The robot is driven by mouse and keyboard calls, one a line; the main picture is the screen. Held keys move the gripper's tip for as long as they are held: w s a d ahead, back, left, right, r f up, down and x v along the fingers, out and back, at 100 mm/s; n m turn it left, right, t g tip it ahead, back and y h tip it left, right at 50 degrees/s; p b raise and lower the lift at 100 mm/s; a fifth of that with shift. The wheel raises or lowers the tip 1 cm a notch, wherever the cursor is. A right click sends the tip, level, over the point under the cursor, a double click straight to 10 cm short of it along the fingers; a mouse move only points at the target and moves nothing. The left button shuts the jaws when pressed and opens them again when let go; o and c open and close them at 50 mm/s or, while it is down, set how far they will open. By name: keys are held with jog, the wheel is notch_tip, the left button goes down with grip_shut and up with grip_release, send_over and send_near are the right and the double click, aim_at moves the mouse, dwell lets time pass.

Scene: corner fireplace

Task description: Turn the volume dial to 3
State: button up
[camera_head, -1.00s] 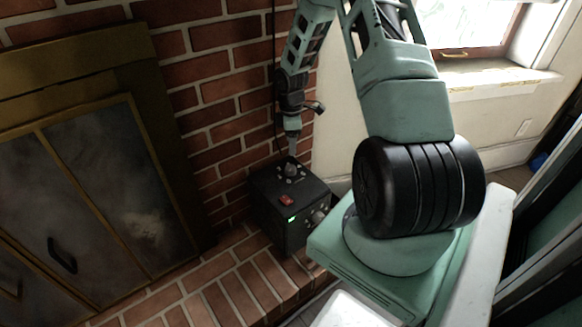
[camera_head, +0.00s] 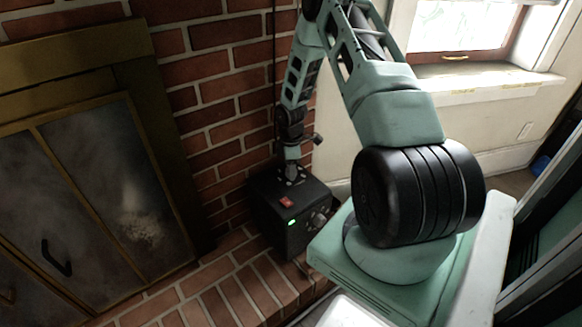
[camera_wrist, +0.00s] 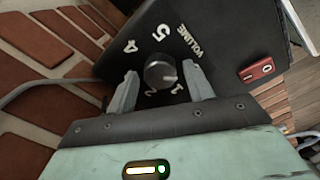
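The volume dial (camera_wrist: 160,72) is a round grey knob on top of a black box (camera_head: 268,212). In the wrist view the printed word VOLUME and the numbers 5, 4, 2 and 1 show around it. The 3 does not show; my left-hand finger covers that side. A pale mark on the knob seems to face the 1 side, but it is small. My gripper (camera_wrist: 161,78) is open, with one finger on each side of the dial and a visible gap to each. In the head view my gripper (camera_head: 292,170) is down at the box top and hides most of the dial.
A red switch (camera_wrist: 257,70) is on the box top, also seen in the head view (camera_head: 286,202). A green light (camera_head: 291,223) and knobs (camera_head: 318,220) are on its front. A brick wall (camera_head: 215,90) stands behind, and a fireplace door (camera_head: 100,200) at left.

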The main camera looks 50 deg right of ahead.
jog(key=c, duration=0.7)
